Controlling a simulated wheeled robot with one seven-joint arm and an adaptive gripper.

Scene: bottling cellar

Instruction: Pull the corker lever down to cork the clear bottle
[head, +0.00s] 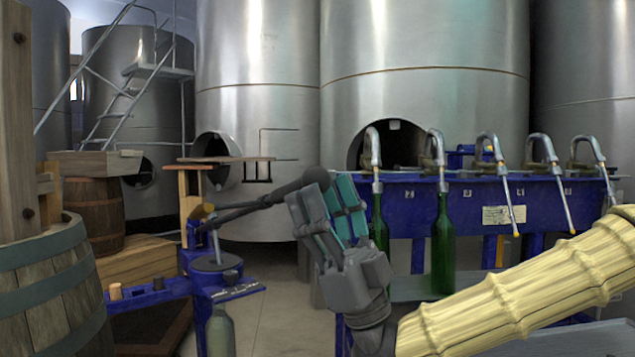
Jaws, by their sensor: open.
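The corker (213,265) is a blue stand at the lower left with a wooden upright. Its dark lever (250,207) slants up to the right from the stand and ends in a thick grip (303,184). The clear bottle (220,332) stands upright below the corker's blue plate, its lower part cut off by the picture edge. My gripper (322,192) is open, with grey fingers and teal pads. Its fingertips are at the end of the lever's grip; I cannot tell whether they touch it. The gripper hides part of the view behind it.
A blue filler bench (415,222) with several spouts stands at the right. Green bottles (443,245) hang or stand under two spouts. A barrel (45,290) fills the lower left. Corks (115,291) sit on the corker's blue side arm. Large steel tanks stand behind.

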